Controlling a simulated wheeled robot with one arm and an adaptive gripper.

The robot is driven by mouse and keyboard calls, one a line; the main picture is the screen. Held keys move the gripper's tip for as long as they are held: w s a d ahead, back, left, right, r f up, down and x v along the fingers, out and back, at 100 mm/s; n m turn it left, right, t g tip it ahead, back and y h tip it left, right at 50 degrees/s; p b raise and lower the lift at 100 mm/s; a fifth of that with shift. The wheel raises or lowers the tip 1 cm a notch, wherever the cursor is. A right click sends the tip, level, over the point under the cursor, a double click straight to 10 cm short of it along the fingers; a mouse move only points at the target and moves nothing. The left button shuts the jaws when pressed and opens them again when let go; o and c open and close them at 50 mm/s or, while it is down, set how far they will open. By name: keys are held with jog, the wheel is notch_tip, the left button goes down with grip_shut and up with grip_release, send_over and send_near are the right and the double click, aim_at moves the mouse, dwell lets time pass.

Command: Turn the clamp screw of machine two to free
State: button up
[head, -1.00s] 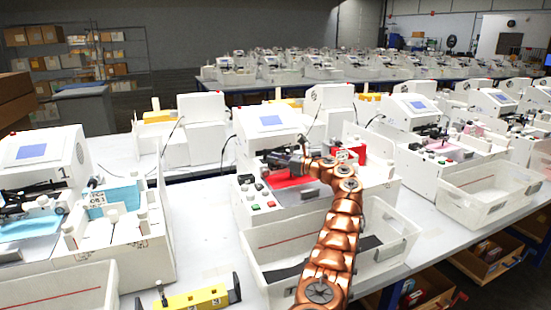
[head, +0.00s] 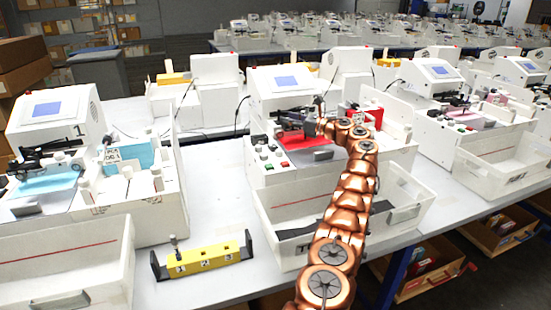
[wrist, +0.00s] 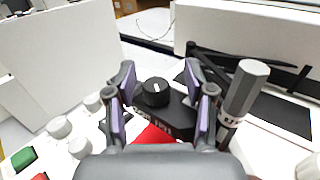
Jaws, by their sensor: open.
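Machine two (head: 282,85), a white plotter with a blue screen, stands mid-table in the head view with a red sheet (head: 305,141) on its bed. A black round knob with a white line, which looks like the clamp screw (wrist: 157,92), sits on the dark pen carriage (wrist: 178,117) in the wrist view. My gripper (wrist: 160,84) is open, its purple-padded fingers on either side of the knob. I cannot tell whether they touch it. A grey hexagonal pen (wrist: 244,92) stands in the carriage just right of the right finger. Lettering near the knob is partly hidden.
Machine one (head: 57,115) stands left with a blue sheet. A white bin (head: 283,222) lies in front of machine two under my arm. A yellow numbered block (head: 202,260) is at the table's front. White knobs (wrist: 60,127) and a green button (wrist: 23,157) are near my gripper.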

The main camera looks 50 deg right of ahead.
jog(key=b, duration=0.2)
jog(key=shift+d+f+b, duration=0.1)
jog(key=shift+d+b, duration=0.05)
jog(key=shift+b, duration=0.2)
jog(key=shift+h+b, duration=0.3)
jog(key=shift+b, duration=0.5)
jog(key=shift+m+b, duration=0.4)
jog(key=shift+b, duration=0.5)
jog(key=h+b, duration=0.1)
jog(key=b, duration=0.2)
jog(key=m+h+b, duration=0.1)
jog(key=b, duration=0.2)
jog(key=shift+w+a, duration=0.1)
jog(key=shift+a, duration=0.3)
jog(key=m+h+b, duration=0.2)
jog(key=h+b, duration=0.1)
jog(key=b, duration=0.2)
jog(key=shift+f+g, duration=0.15)
jog(key=shift+g, duration=0.25)
jog(key=shift+h+b, duration=0.3)
jog(key=shift+h, duration=0.1)
jog(key=shift+m+h+b, duration=0.5)
jog(key=shift+b, duration=0.05)
